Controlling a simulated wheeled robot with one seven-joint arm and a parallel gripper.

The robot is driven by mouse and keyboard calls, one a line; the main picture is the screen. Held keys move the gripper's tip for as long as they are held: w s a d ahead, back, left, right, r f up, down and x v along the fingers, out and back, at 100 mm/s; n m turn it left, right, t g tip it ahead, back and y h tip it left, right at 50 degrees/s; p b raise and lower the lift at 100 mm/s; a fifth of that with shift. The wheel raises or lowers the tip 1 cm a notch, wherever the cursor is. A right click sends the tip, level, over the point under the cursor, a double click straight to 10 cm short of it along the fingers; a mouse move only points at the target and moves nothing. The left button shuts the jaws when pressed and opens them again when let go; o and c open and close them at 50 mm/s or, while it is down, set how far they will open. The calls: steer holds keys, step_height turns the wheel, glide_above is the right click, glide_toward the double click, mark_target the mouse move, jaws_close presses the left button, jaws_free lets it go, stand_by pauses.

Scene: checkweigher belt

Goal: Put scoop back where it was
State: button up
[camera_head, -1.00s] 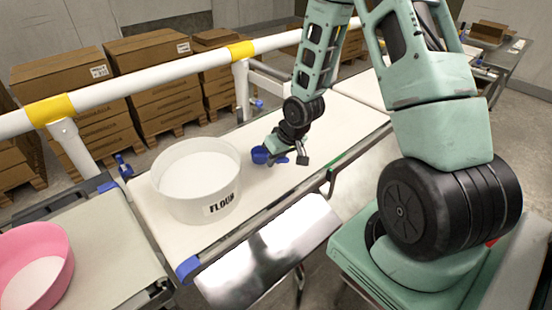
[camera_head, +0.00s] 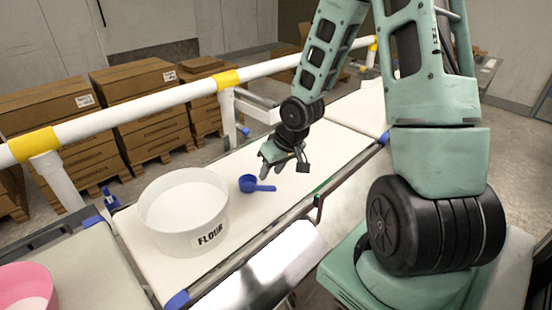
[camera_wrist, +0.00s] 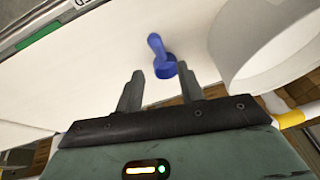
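The blue scoop (camera_head: 253,185) lies on the white belt (camera_head: 275,207), just right of the white flour tub (camera_head: 184,211). Its handle points right in the head view. My gripper (camera_head: 275,160) is above the belt, beyond the scoop and a little to its right, apart from it. In the wrist view my gripper (camera_wrist: 158,80) has its two fingers spread with nothing between them. The scoop (camera_wrist: 162,58) shows there just past the fingertips, and the tub (camera_wrist: 262,45) is at the right.
A pink tub (camera_head: 25,288) stands on a neighbouring belt at the lower left. A white rail (camera_head: 120,108) with yellow bands runs behind the belt. Stacked brown boxes (camera_head: 140,105) stand beyond it. The belt right of the scoop is clear.

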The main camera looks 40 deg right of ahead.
steer(key=p+v, duration=0.1)
steer(key=v, duration=0.2)
steer(key=shift+a+r, duration=0.1)
steer(key=shift+r, duration=0.2)
steer(key=s+a+r+n+g, duration=0.2)
steer(key=a+r+n, duration=0.1)
steer(key=a, duration=0.7)
steer(key=s+a+r+n+g, duration=0.1)
steer(key=s+a+r, duration=0.3)
steer(key=s+a, duration=0.4)
steer(key=s+a+r+n+g, duration=0.1)
steer(key=s+a+r+n, duration=0.3)
steer(key=s+a, duration=0.5)
steer(key=shift+s+n+h, duration=0.25)
steer(key=shift+n+h, duration=0.05)
